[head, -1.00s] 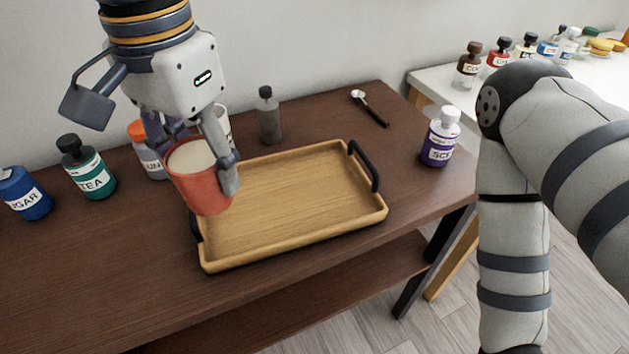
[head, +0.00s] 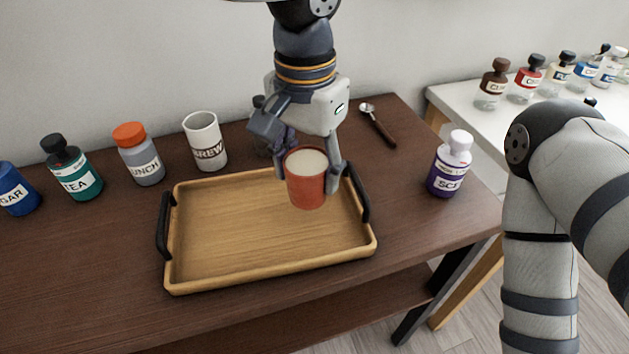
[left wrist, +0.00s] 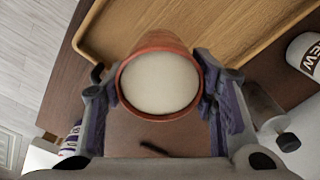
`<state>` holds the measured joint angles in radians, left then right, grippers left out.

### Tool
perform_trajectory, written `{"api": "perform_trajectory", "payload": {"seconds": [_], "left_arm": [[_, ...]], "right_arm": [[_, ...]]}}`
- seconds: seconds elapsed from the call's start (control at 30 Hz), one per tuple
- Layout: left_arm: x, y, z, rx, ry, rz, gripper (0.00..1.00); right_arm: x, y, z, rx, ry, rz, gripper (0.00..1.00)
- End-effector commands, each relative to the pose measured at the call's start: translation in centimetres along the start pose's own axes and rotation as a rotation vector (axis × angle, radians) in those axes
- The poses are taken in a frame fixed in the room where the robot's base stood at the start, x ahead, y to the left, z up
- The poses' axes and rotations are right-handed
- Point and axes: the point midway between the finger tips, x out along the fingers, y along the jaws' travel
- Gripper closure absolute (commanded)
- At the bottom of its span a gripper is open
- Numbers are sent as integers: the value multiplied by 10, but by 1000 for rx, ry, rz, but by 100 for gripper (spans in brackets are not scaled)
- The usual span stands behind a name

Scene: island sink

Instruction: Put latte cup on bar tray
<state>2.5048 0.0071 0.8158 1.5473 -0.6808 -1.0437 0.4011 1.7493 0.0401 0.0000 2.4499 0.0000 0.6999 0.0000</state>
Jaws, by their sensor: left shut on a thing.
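The latte cup (head: 306,185) is orange-red and filled with a pale drink. My left gripper (head: 308,172) is shut on it, one finger on each side, and holds it upright. In the head view the cup shows over the right part of the bar tray (head: 235,272), a wooden tray with black handles. The cup also shows in the left wrist view (left wrist: 160,84), between both fingers, with the tray (left wrist: 215,22) beyond it. Whether the cup's base touches the tray is hard to tell. My right gripper is out of view; only my right arm shows at the right.
A white mug (head: 205,142), an orange-capped jar (head: 138,155), a teal bottle (head: 72,168) and a blue bottle (head: 16,190) stand left and behind the tray. A purple bottle (head: 450,165) and a spoon (head: 379,125) are at the right. A dark-grey bottle is partly hidden behind my gripper.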

Motion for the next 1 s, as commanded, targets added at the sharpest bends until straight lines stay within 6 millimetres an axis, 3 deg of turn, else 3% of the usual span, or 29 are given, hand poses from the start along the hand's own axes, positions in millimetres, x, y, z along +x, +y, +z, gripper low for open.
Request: {"api": "perform_trajectory", "payload": {"seconds": [0.2, 0.37, 0.7, 0.73, 0.8, 1.0], "left_arm": [[21, 4, -16, 0, 0, 0, 84], [47, 4, -15, 1, 4, -3, 84], [50, 4, -15, 1, 8, -6, 84], [50, 4, -15, 1, 7, -5, 46], [50, 4, -15, 0, 7, -5, 30], [51, 4, -15, 0, 6, -5, 27]], "right_arm": [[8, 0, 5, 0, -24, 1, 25], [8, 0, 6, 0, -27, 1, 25], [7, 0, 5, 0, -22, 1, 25], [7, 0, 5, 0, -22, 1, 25], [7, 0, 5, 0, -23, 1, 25], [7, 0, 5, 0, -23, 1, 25]]}}
